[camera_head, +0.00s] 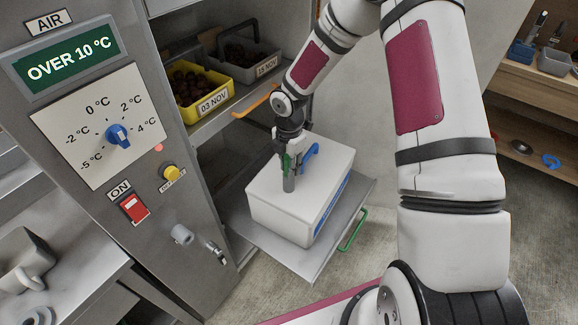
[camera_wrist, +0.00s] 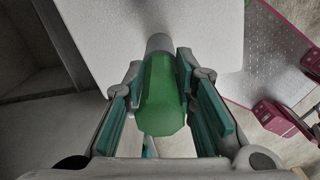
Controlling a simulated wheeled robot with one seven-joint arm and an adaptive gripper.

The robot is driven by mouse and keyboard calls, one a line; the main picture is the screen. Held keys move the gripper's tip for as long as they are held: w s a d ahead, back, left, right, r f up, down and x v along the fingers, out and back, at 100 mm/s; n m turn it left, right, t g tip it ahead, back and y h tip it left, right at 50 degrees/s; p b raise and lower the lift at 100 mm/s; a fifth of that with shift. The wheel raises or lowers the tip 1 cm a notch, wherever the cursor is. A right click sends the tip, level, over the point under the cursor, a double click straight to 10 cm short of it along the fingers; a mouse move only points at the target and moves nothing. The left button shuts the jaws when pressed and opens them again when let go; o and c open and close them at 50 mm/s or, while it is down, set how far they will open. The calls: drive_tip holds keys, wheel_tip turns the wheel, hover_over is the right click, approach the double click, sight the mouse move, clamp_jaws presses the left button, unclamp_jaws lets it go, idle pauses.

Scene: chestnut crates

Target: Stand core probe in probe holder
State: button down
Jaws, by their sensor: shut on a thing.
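My gripper (camera_head: 289,165) is above the white box, shut on the core probe (camera_head: 289,183). In the wrist view the probe's green handle (camera_wrist: 162,100) lies between the teal finger pads of my gripper (camera_wrist: 160,85). Its grey metal end (camera_wrist: 159,43) points away from the wrist, toward the white lid. In the head view the grey end points down at the lid; I cannot tell whether it touches. I cannot tell for sure which thing is the probe holder. A small blue container (camera_head: 520,53) with an upright tool stands on the bench at the upper right.
The white box (camera_head: 270,205) stands on a pulled-out metal shelf (camera_head: 285,262) with a green handle. A blue curved piece (camera_head: 310,153) shows above its lid. Yellow (camera_head: 203,96) and grey crates (camera_head: 244,68) of chestnuts fill the cabinet shelf above. The control panel (camera_head: 95,130) stands left.

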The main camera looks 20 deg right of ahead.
drive_tip(key=shift+r, duration=0.6)
drive_tip(key=c, duration=1.9)
unclamp_jaws()
clamp_jaws()
drive_tip(key=shift+r+p, duration=1.25)
drive_tip(key=shift+r, duration=1.9)
